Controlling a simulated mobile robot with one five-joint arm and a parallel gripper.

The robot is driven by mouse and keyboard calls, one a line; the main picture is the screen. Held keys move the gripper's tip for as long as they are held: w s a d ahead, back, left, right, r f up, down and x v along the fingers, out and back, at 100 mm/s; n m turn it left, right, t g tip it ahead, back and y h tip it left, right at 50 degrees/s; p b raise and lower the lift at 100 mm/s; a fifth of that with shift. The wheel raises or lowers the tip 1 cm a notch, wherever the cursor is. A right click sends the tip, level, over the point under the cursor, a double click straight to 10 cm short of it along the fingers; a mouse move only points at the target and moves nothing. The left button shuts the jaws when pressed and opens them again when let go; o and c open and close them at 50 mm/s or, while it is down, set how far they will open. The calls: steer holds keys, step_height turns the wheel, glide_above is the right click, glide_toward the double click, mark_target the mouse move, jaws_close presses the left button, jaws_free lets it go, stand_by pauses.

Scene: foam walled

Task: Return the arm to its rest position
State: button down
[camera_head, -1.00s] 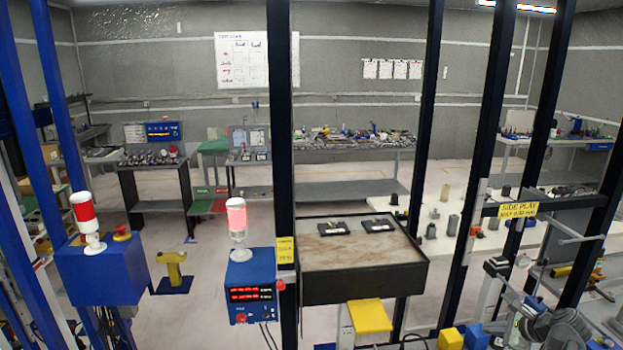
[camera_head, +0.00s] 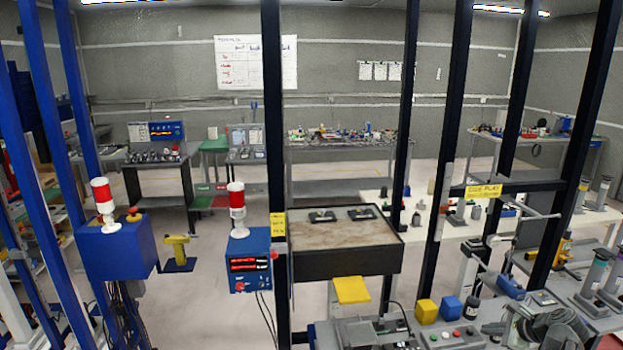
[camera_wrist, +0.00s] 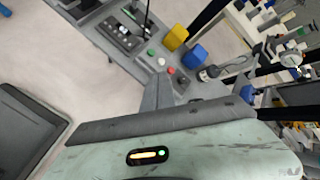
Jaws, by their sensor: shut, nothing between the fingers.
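My gripper (camera_wrist: 157,92) shows in the wrist view as a narrow dark grey wedge, with its fingers together and nothing between them. Below it a pale green-grey housing with a lit orange indicator fills the lower part of that view. In the head view, grey parts of my arm (camera_head: 548,328) sit folded at the bottom right corner. The fingers cannot be made out there. In the wrist view the gripper appears in front of a grey panel (camera_wrist: 150,62) with coloured buttons; whether it touches the panel cannot be told.
A yellow block (camera_head: 426,311) and a blue block (camera_head: 450,308) sit by the grey control panel (camera_head: 452,338). Dark posts (camera_head: 457,130) stand ahead. A blue box with a beacon (camera_head: 250,262) stands left of centre. Pale floor (camera_head: 205,300) is open at left.

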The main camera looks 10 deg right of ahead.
steer(key=w+a+f+n+g+y+b, duration=0.15)
steer(key=w+a+f+n, duration=0.3)
steer(key=a, duration=0.65)
steer(key=w+a+f+n+g+b, duration=0.3)
steer(key=a+f+n, duration=0.25)
steer(key=a, duration=0.55)
steer(key=s+a+f+n+g+h+b, duration=0.1)
steer(key=a+f+n+g+b, duration=0.1)
steer(key=a+n, duration=0.5)
steer(key=s+a+f+n+g+h+b, duration=0.1)
steer(key=a+f+n, duration=0.4)
steer(key=a, duration=1.2)
steer(key=s+n+g+b, duration=0.1)
steer(key=n+b, duration=0.1)
steer(key=n, duration=0.1)
steer(key=shift+s+a+g+h, duration=0.15)
steer(key=shift+s+g+h, duration=0.1)
steer(key=shift+g+h, duration=0.1)
steer(key=shift+f, duration=0.1)
